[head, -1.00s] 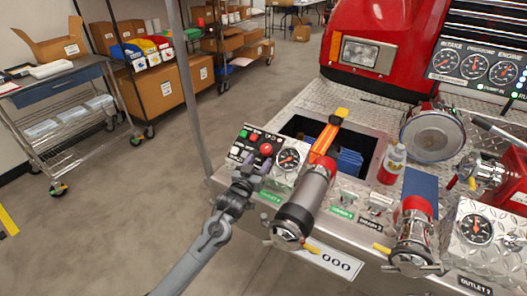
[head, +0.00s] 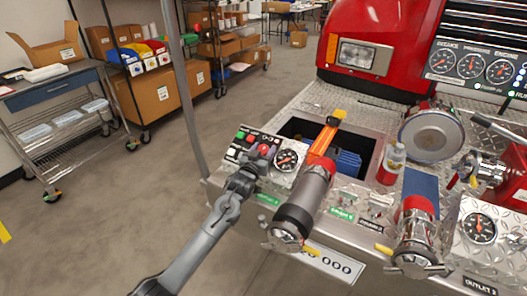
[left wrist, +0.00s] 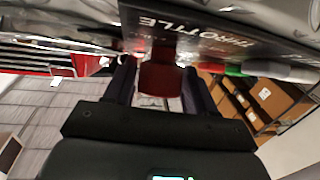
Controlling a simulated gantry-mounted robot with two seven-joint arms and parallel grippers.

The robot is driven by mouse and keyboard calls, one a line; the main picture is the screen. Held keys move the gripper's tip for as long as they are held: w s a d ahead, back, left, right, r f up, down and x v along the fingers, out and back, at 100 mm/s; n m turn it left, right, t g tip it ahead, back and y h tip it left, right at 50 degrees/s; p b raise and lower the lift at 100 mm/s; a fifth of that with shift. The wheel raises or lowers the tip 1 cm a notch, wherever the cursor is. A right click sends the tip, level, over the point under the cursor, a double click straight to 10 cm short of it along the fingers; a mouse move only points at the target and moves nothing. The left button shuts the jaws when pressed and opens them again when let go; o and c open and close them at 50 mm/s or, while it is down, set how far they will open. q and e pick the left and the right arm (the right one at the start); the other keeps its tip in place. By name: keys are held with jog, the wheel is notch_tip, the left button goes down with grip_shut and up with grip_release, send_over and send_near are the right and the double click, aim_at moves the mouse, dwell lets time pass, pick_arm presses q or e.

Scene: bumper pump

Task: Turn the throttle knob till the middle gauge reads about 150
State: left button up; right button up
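The red throttle knob (head: 263,150) sits on the dark control panel at the left of the metal pump deck. My left gripper (head: 254,162) is right at it. In the left wrist view the knob (left wrist: 159,76) stands between the two fingertips, under the THROTTLE lettering. The fingers flank it closely, but whether they press on it I cannot tell. The middle gauge (head: 470,65) is on the dark gauge panel (head: 480,87) at the upper right; its needle is too small to read. My right gripper is not in view.
A small gauge (head: 286,160) sits just right of the knob. A large outlet pipe (head: 306,200) with a red and black body stands close to my left arm. A vertical grey pole (head: 185,95) rises behind the panel. Open floor lies to the left.

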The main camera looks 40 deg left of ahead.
pick_arm(q)
jog(key=c, duration=0.6)
jog(key=shift+a+r+m+h+p, duration=0.1)
jog(key=shift+r+m+h+p, duration=0.05)
jog(key=shift+m+h+p, duration=0.65)
jog(key=shift+m+h, duration=0.1)
jog(key=shift+m, duration=0.1)
jog(key=shift+t, duration=0.3)
jog(key=o, duration=0.7)
jog(key=shift+s, duration=0.1)
